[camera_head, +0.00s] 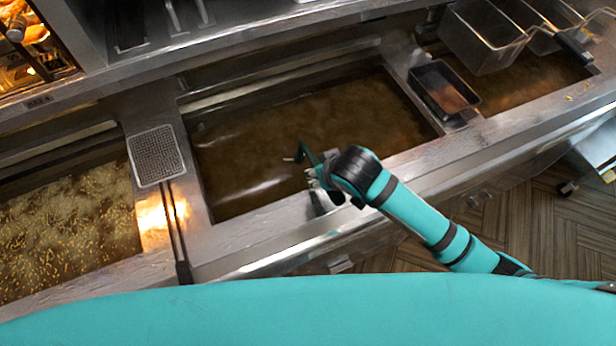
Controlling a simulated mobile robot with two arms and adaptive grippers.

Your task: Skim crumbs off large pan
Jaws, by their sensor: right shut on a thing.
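A large left vat (62,226) holds oil covered with many pale golden crumbs. A mesh skimmer (158,155) lies on the metal divider between the left and middle vats, its long handle running toward me to a dark end. The middle vat (300,125) holds brown oil with no clear crumbs. My right gripper (308,168) is over the front part of the middle vat. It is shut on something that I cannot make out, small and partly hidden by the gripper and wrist. The skimmer is well to its left, apart from it. My left gripper is not in view.
The steel front ledge (250,235) runs below the vats. Fried food (30,30) shows at top left.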

